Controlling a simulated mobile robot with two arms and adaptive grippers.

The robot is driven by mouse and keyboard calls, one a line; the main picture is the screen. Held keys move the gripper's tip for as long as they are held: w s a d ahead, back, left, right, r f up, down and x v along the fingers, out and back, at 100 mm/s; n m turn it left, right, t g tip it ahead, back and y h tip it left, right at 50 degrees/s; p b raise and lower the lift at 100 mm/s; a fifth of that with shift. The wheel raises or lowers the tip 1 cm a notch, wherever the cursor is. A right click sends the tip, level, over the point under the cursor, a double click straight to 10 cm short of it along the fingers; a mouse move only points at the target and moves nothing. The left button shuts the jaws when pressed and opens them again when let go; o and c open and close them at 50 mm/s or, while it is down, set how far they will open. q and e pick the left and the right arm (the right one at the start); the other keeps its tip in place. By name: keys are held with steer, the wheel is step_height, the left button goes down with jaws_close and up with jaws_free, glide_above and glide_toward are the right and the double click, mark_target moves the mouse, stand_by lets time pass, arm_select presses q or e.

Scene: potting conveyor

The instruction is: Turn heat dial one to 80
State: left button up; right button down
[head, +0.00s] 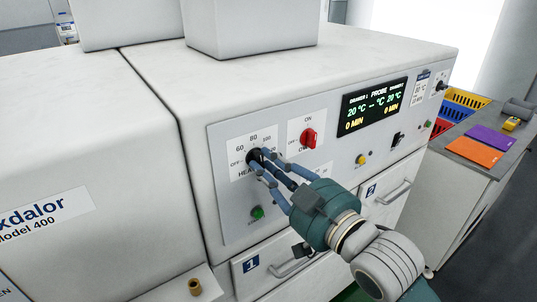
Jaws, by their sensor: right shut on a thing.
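Heat dial one (254,157) is a black knob on the white machine's front panel. Its scale plate above shows OFF, 60, 80 and 100. My right gripper (259,161) has its blue fingers closed around the knob. The fingers hide most of the dial, so I cannot tell where its pointer stands. The lower part of its label is partly covered by the gripper. My left gripper is not in view.
A red ON/OFF knob (308,138) sits just right of the dial. A green button (257,212) is below it. The display (375,107) reads 20 °C for both drawers. Drawer one (251,264) lies below. A side table (470,150) stands at right.

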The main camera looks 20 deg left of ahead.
steer(key=shift+f+m+p, duration=0.1)
steer(key=shift+m+p, duration=0.4)
steer(key=shift+m, duration=0.2)
steer(key=c, duration=1.6)
jaws_free()
steer(key=v, duration=1.2)
